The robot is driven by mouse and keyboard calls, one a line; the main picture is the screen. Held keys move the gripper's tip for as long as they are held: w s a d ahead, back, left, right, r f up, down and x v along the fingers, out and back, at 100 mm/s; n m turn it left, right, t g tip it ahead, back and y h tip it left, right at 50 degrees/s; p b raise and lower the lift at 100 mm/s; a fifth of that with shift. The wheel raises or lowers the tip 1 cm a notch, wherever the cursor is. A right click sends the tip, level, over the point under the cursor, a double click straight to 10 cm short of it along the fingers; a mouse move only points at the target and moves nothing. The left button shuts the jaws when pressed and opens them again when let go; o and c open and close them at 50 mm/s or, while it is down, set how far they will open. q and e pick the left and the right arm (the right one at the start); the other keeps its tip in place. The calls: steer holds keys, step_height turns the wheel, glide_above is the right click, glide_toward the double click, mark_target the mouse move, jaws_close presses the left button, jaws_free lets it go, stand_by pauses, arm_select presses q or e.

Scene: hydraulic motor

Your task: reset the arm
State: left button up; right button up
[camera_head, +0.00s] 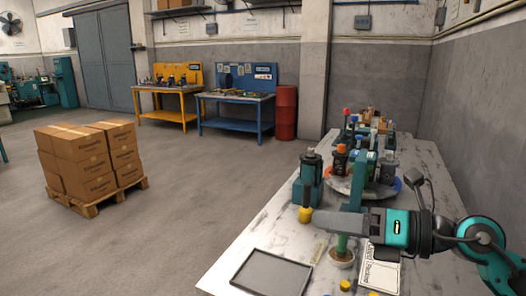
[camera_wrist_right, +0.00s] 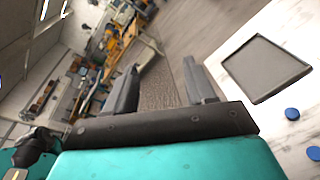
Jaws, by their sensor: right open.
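My right arm comes in from the right edge of the head view, over the white marble-topped table. Its right gripper (camera_head: 322,220) points left above the table, behind the dark tray. In the right wrist view, the two dark fingers (camera_wrist_right: 160,82) stand apart with nothing between them. The floor and distant workbenches show beyond them. My left gripper is in neither view.
Stacked boxes (camera_head: 80,160) stand on a floor pallet. The floor between is clear.

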step_height(320, 180, up, 5)
steer(key=d+m+t+h, duration=0.1)
steer(key=d+m+t, duration=0.2)
steer(key=m+t, duration=1.05)
steer(key=s+d+f+m+g+h, duration=0.1)
steer(key=d+f+m+h, duration=0.4)
steer(key=m+h, duration=0.4)
steer(key=s+d+f+m+g+h, duration=0.15)
steer(key=d+f+m+h, duration=0.4)
steer(key=m, duration=0.55)
steer(key=s+f+m+g+h, duration=0.1)
steer(key=s+f+m+g, duration=0.1)
steer(key=s+f+g, duration=0.35)
steer(key=s+f+m+g, duration=0.2)
steer(key=f, duration=0.6)
steer(key=s+a+f+g+y, duration=0.1)
steer(key=s+a+f+g, duration=0.15)
steer(key=s, duration=0.25)
steer(key=s+a+f+m+g+y, duration=0.1)
steer(key=s+f+g, duration=0.1)
steer(key=s+f, duration=0.15)
steer(key=s+a+f+g+y, duration=0.1)
steer(key=s+f+g, duration=0.15)
steer(key=s, duration=0.25)
steer(key=w+a+f+t+y, duration=0.1)
steer(key=w+a+f+t, duration=0.2)
steer(key=w+f+t, duration=0.4)
steer(key=shift+w+f, duration=0.25)
steer(key=shift+f, duration=0.45)
